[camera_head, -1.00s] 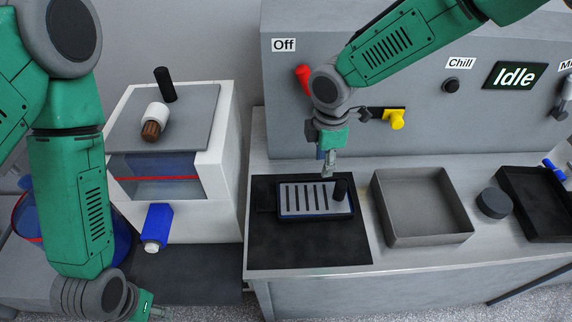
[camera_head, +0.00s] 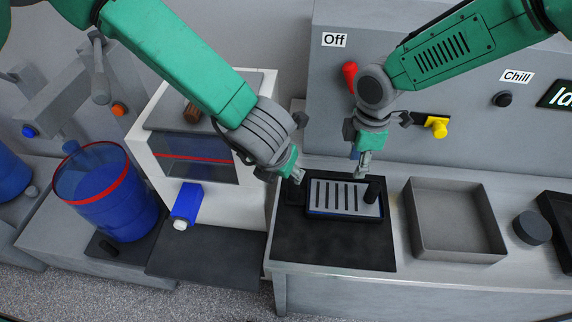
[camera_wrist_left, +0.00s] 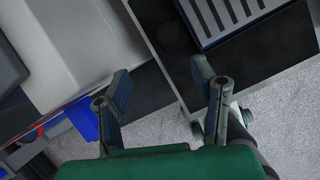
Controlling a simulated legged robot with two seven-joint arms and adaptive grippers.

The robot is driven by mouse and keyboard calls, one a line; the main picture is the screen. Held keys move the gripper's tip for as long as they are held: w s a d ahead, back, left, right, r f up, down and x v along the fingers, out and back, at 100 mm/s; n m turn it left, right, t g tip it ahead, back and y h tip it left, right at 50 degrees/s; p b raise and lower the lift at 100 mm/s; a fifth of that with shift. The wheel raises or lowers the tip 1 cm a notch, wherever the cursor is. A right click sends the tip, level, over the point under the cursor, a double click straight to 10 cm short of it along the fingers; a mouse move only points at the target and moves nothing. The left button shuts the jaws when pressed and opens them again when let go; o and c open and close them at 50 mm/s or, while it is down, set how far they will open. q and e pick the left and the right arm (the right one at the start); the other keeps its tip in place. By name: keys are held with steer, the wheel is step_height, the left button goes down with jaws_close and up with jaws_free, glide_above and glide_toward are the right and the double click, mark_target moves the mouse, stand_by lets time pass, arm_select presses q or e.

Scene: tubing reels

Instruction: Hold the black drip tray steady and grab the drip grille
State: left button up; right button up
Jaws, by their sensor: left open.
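The drip grille (camera_head: 349,197) is a grey slotted plate with a black upright knob (camera_head: 373,188) at its right end. It lies in the dark drip tray (camera_head: 343,217), whose rim looks bluish. The tray rests on a black mat on the counter. My left gripper (camera_head: 294,178) is just off the tray's left back corner, open and empty. In the left wrist view its fingers (camera_wrist_left: 161,72) are wide apart, with the grille (camera_wrist_left: 238,12) beyond at the top right. My right gripper (camera_head: 361,170) points down above the grille's back right part, near the knob; its opening is unclear.
A grey open bin (camera_head: 457,252) and a dark round puck (camera_head: 532,228) stand right of the mat. A white box-shaped machine (camera_head: 148,150) with a blue spout (camera_head: 187,203) is at the left. A red lever (camera_head: 350,75) and yellow knob (camera_head: 438,127) project from the back panel.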

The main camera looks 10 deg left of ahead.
mark_target(292, 182)
arm_select(q)
steer(key=shift+n, duration=0.5)
steer(key=w+d+f, duration=0.1)
steer(key=f, duration=0.1)
steer(key=w+d+f, duration=0.1)
steer(key=f, duration=0.1)
steer(key=w+d+f, duration=0.1)
steer(key=f, duration=0.1)
steer(key=shift+w+f, duration=0.2)
steer(key=f, duration=0.1)
steer(key=w+a+f, duration=0.1)
steer(key=f, duration=0.1)
steer(key=w+f, duration=0.1)
steer(key=f, duration=0.1)
steer(key=shift+a+f, duration=0.1)
steer(key=shift+a, duration=0.15)
steer(key=shift+w+d+f, duration=0.1)
steer(key=shift+d+f, duration=0.05)
steer(key=shift+d, duration=0.55)
jaws_close()
steer(key=shift+a, duration=0.55)
arm_select(e)
steer(key=shift+d, duration=0.15)
arm_select(q)
steer(key=shift+d, duration=0.1)
